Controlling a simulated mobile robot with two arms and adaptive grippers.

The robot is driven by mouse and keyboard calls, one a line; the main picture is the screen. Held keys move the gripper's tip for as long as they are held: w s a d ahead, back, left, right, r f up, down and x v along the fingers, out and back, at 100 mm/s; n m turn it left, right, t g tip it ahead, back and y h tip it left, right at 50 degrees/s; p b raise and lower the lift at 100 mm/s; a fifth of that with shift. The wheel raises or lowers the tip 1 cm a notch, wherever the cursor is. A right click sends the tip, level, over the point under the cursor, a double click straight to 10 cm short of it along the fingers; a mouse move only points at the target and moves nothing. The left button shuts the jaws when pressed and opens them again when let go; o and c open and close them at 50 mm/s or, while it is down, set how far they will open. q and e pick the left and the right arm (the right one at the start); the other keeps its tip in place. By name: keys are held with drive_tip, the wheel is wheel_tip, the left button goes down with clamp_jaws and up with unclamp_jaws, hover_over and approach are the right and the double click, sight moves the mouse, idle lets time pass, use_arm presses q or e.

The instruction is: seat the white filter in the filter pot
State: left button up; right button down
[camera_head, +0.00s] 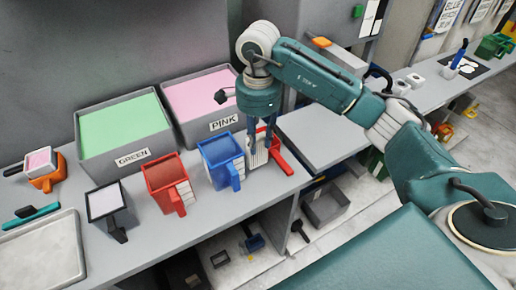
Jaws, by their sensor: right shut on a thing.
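My right gripper (261,148) points down at the right part of the near bench, its fingers shut on a small, pale, ribbed piece (258,157). This piece may be the white filter, but it is small and partly hidden by the fingers. A red bar (282,162) lies right beside it; I cannot tell whether they are joined. A dark square pot (113,222) with a pale top face (104,201) stands at the front left of the bench. I cannot tell which vessel is the filter pot. My left gripper is out of view.
A blue jug (217,163) stands just left of my gripper, with a red jug (160,186) further left. Behind are grey bins labelled GREEN (132,159) and PINK (223,122). A grey tray (42,250) lies at far left. A grey slab (322,137) is right of the gripper.

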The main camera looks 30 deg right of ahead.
hover_over(258, 165)
drive_tip(key=shift+w+d+f, duration=0.1)
drive_tip(key=shift+w+f, duration=0.1)
drive_tip(key=shift+f, duration=1)
drive_tip(key=shift+w+d+f, duration=0.1)
drive_tip(key=shift+w+f, duration=0.05)
drive_tip(key=shift+f, duration=1.05)
drive_tip(key=c, duration=1.4)
unclamp_jaws()
drive_tip(key=shift+p, duration=0.3)
